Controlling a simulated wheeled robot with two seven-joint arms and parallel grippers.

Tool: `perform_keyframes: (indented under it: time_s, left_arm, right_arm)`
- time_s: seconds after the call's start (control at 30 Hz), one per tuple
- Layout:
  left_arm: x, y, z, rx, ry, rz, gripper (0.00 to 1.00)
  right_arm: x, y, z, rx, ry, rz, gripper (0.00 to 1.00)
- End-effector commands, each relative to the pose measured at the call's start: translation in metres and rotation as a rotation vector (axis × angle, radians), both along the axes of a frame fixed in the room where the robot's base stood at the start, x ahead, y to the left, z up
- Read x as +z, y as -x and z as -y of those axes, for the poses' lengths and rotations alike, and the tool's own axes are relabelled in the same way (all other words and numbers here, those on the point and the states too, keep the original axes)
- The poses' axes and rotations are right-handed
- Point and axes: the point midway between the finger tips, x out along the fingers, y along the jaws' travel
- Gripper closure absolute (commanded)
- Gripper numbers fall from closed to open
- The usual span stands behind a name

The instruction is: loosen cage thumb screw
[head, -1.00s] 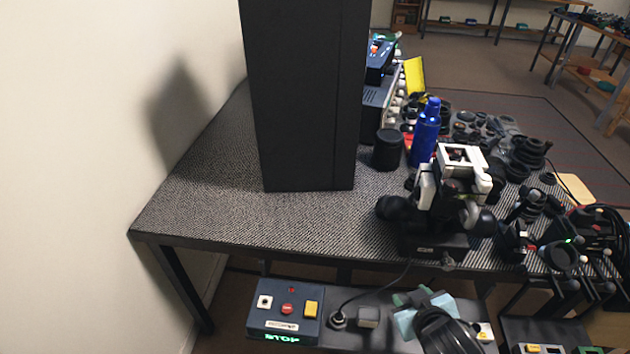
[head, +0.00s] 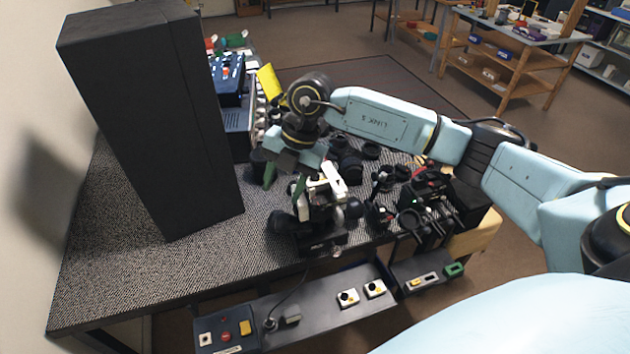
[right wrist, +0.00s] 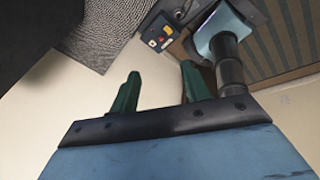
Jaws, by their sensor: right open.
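A black-and-white caged device (head: 325,206) stands on the dark textured bench near its front edge, in the head view. Its thumb screw is too small to tell apart. My right gripper (head: 285,179) points down just above and to the left of the white upper part, apart as far as I can tell. Its two green fingers are spread and empty. In the right wrist view the open fingers (right wrist: 160,88) show with nothing between them. The caged device cannot be made out there. My left gripper is out of view.
A tall black cabinet (head: 150,120) stands on the bench's left. Behind are a blue box (head: 228,80) and a yellow panel (head: 270,84). Black stands and parts (head: 415,200) crowd the right. A control box (head: 225,330) sits below the front edge. Bare bench (head: 190,265) lies front left.

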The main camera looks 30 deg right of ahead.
Motion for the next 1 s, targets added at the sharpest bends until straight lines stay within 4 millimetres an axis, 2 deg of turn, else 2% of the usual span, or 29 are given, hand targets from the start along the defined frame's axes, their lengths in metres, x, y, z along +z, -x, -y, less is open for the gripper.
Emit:
perform_keyframes:
  time_s: [0.03, 0.13, 0.2, 0.33, 0.47, 0.8, 1.0]
  left_arm:
    - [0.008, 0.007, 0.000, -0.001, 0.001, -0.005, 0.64]
    - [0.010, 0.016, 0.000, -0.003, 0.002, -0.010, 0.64]
    - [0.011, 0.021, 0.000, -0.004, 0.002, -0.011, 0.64]
    - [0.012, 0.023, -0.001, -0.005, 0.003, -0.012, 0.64]
    - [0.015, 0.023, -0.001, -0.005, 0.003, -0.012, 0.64]
    - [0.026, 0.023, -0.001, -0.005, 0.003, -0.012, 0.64]
    - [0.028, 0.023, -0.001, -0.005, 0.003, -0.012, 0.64]
  right_arm:
    - [0.016, -0.004, 0.024, -0.040, 0.101, -0.011, 0.53]
    - [0.030, -0.006, 0.060, -0.113, 0.250, -0.037, 0.53]
    - [0.036, -0.006, 0.075, -0.148, 0.312, -0.047, 0.53]
    - [0.034, -0.006, 0.085, -0.172, 0.355, -0.057, 0.53]
    - [0.015, -0.005, 0.084, -0.172, 0.355, -0.060, 0.53]
    - [-0.056, -0.005, 0.083, -0.169, 0.350, -0.058, 0.53]
    - [-0.084, -0.005, 0.083, -0.169, 0.350, -0.057, 0.53]
